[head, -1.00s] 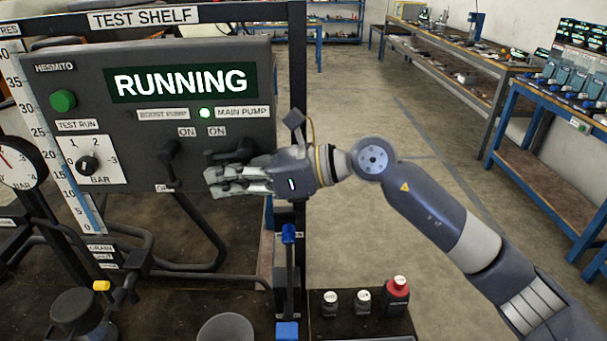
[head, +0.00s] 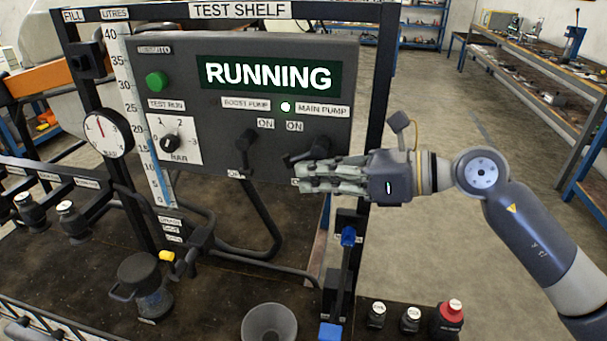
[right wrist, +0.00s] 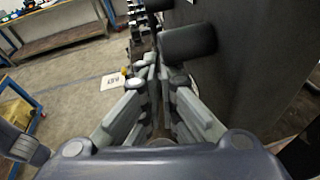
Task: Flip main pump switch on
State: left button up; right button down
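The test panel (head: 225,120) shows RUNNING on its display (head: 268,75). A lamp (head: 285,106) beside the MAIN PUMP label (head: 322,110) is lit. The dark main pump switch (head: 322,145) has its handle up near its ON label, partly hidden by my right gripper (head: 302,178). The boost pump switch (head: 245,145) is to its left. In the right wrist view, my right gripper's fingers (right wrist: 160,75) are together with nothing seen between them, and a black handle (right wrist: 188,43) is just right of the fingertips. Contact cannot be told. My left gripper is not in view.
A pressure gauge (head: 106,132) and a litre scale stand left of the panel. A funnel-like cup (head: 269,325), a blue-handled valve (head: 347,237) and small bottles (head: 448,318) are below. Open floor lies to the right.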

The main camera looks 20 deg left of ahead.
jog(key=v, duration=0.8)
jog(key=shift+d, duration=0.25)
jog(key=shift+r, duration=0.1)
